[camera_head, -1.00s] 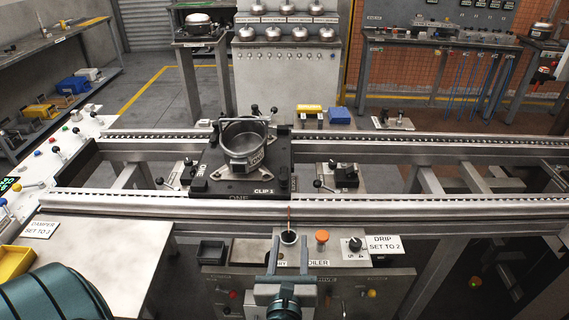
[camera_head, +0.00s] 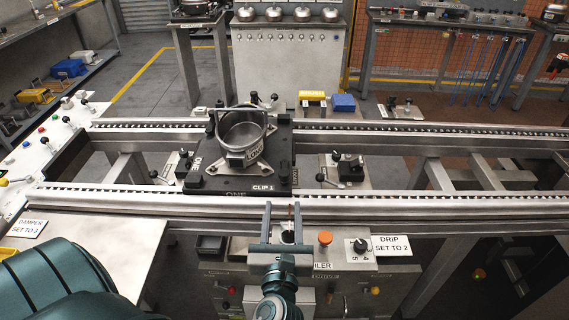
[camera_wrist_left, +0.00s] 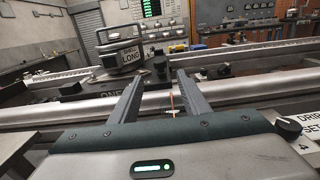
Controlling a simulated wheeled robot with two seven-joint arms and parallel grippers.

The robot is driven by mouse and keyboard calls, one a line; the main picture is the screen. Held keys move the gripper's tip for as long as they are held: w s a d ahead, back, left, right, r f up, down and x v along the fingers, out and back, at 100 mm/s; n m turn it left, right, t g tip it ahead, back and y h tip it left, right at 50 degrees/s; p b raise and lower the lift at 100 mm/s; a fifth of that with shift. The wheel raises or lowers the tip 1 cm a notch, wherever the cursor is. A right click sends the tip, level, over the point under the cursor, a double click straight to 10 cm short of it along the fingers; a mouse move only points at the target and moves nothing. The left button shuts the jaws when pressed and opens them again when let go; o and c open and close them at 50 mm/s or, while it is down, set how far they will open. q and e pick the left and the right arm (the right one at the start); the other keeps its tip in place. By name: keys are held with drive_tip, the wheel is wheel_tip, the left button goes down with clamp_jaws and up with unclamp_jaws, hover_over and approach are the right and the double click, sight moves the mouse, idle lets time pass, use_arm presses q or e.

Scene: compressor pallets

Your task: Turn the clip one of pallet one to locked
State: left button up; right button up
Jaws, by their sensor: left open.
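Pallet one is a dark plate (camera_head: 225,186) marked ONE on the conveyor rails, carrying a metal pot-like housing (camera_head: 243,132) with a tag reading LONG. The CLIP 1 label (camera_head: 263,187) is at the plate's front right corner. A small dark piece (camera_head: 283,174) stands just behind that label; whether it is the clip, and how it is turned, I cannot tell. My left gripper (camera_head: 283,208) is open and empty, in front of the pallet and short of its front edge. In the left wrist view its spread fingers (camera_wrist_left: 160,78) point toward the pallet. My right gripper is out of view.
The front rail (camera_head: 400,205) runs between my left gripper and the pallet. Below the gripper is a panel with a dark cup, an orange knob (camera_head: 325,238) and a black dial (camera_head: 359,246) by a DRIP SET TO 2 sign (camera_head: 391,245). A light worktop (camera_head: 95,250) lies at left.

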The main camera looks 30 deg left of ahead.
sight(284, 177)
use_arm(q)
drive_tip(key=p+x, duration=0.1)
drive_tip(key=x, duration=1.1)
drive_tip(key=shift+w+a+r+p, duration=0.1)
drive_tip(key=shift+w+a+p, duration=0.15)
drive_tip(key=shift+p, duration=0.1)
drive_tip(key=x, duration=0.3)
drive_tip(key=shift+w+a, duration=0.35)
drive_tip(key=shift+w, duration=0.15)
drive_tip(key=shift+c, duration=0.3)
clamp_jaws()
drive_tip(key=shift+a+n+y, duration=0.1)
drive_tip(key=shift+n+y, duration=0.3)
drive_tip(key=n+g+y, duration=0.2)
drive_tip(key=shift+s+a+g+y+p, duration=0.2)
drive_tip(key=shift+g+y+p, duration=0.1)
drive_tip(key=shift+y+p, duration=0.1)
drive_tip(key=shift+s+a+n+g+y, duration=0.15)
drive_tip(key=shift+a+n+g+y, duration=0.05)
drive_tip(key=shift+n+g+y, duration=0.8)
drive_tip(key=shift+s+g, duration=0.1)
drive_tip(key=shift+g, duration=0.3)
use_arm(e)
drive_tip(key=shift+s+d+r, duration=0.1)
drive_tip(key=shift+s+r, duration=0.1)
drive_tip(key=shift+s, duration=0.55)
